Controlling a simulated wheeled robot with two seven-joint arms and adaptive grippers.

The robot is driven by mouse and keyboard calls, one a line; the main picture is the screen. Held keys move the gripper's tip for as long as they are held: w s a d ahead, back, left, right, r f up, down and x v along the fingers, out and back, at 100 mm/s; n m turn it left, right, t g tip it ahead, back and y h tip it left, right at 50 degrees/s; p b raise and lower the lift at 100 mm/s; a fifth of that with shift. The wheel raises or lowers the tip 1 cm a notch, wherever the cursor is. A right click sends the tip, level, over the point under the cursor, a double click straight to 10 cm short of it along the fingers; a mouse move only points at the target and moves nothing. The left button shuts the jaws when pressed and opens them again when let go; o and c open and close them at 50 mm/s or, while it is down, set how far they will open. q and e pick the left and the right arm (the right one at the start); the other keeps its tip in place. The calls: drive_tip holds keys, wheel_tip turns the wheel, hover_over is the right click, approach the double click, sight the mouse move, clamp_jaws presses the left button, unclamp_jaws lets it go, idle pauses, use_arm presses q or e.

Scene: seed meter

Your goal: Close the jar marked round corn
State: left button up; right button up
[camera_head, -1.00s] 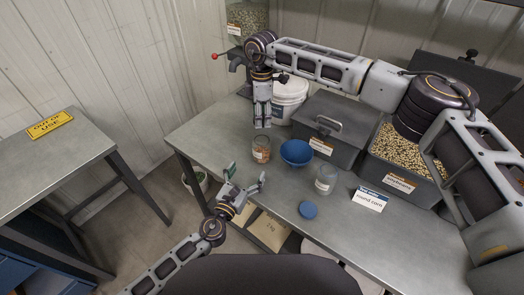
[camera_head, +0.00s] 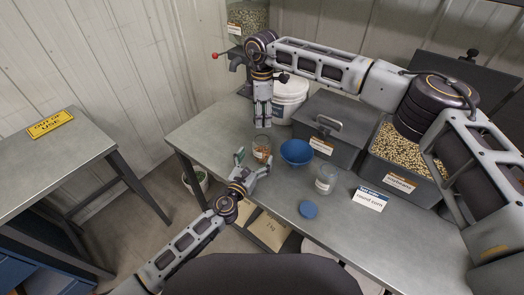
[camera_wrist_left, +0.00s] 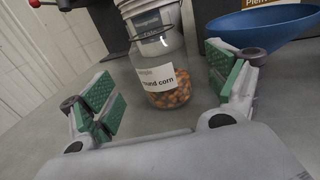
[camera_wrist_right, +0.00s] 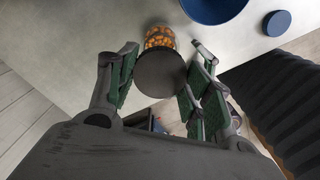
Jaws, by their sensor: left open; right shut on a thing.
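The jar marked round corn (camera_head: 262,147) is a clear jar with orange kernels, upright on the table near its left edge. The left wrist view shows its label (camera_wrist_left: 158,78) and open-looking rim. My left gripper (camera_head: 253,163) is open, low over the table edge, with its fingers facing the jar. The jar lies beyond the fingertips, apparently untouched. My right gripper (camera_head: 262,124) points down above the jar. In the right wrist view it is shut on a dark round lid (camera_wrist_right: 160,74), which partly hides the jar. The lid is not clear in the head view.
A blue bowl (camera_head: 297,153) stands close right of the jar. A second clear jar (camera_head: 326,180) and a blue lid (camera_head: 308,210) are farther right. A white bucket (camera_head: 289,103), grey lidded bin (camera_head: 338,118) and seed-filled bin (camera_head: 403,158) stand behind. A sign (camera_head: 370,199) reads round corn.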

sight(258, 153)
use_arm(q)
drive_tip(key=shift+x, duration=2.35)
drive_tip(key=c, duration=1.6)
drive_tip(key=shift+o, duration=0.2)
use_arm(e)
drive_tip(key=shift+f, duration=2.5)
drive_tip(key=shift+f, duration=0.1)
drive_tip(key=shift+f, duration=0.8)
drive_tip(key=shift+f, duration=0.55)
